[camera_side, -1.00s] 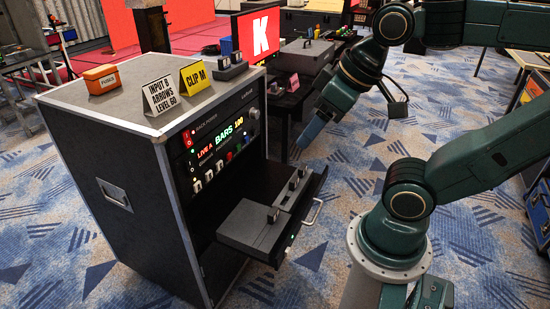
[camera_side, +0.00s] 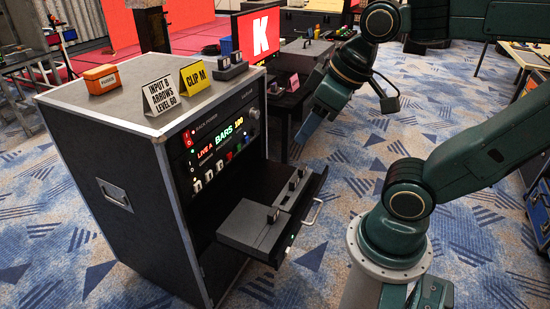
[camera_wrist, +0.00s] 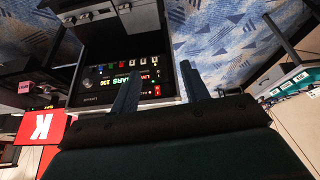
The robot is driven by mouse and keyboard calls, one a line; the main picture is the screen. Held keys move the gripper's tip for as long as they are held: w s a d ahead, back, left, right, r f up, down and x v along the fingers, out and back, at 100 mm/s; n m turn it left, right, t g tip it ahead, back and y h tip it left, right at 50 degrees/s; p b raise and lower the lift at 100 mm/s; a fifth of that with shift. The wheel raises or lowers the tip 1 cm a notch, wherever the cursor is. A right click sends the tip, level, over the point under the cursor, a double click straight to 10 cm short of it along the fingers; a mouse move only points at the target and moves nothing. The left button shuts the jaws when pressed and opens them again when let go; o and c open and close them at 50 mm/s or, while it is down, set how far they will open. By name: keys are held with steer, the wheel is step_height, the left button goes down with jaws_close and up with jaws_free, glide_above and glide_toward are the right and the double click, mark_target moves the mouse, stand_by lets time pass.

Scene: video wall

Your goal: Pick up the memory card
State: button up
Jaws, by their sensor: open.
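No memory card can be told for certain at this size. Small dark upright pieces stand in the open drawer (camera_side: 313,201) of the black rack: one at the near block (camera_side: 273,215), others farther back (camera_side: 296,181). A dark holder with small upright pieces (camera_side: 230,66) also sits on the rack top. My gripper (camera_side: 304,137) hangs in the air to the right of the rack, above and behind the drawer in the side view. In the wrist view its two fingers are spread and empty (camera_wrist: 158,88), with the rack's front panel beyond them.
On the rack top (camera_side: 105,107) stand an orange box (camera_side: 102,79), a white sign (camera_side: 160,97) and a yellow sign (camera_side: 195,77). The rack panel (camera_side: 219,139) shows "BARS 100". A red K screen (camera_side: 258,36) stands behind.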

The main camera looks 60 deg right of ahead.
steer(key=w+d+f+n+g, duration=0.2)
steer(key=w+d+f+n, duration=0.1)
steer(key=w+n, duration=0.3)
steer(key=n+g+y, duration=0.3)
steer(key=n, duration=0.4)
glide_above(274, 211)
step_height(274, 211, down, 15)
steer(key=d+f+n+y, duration=0.1)
steer(key=d+f+n, duration=0.3)
steer(key=f, duration=0.7)
steer(key=shift+d+y, duration=0.3)
steer(key=shift+d, duration=0.35)
steer(key=shift+w+f, duration=0.1)
steer(key=shift+f, duration=0.05)
steer(key=shift+x, duration=4.25)
steer(key=shift+f, duration=0.1)
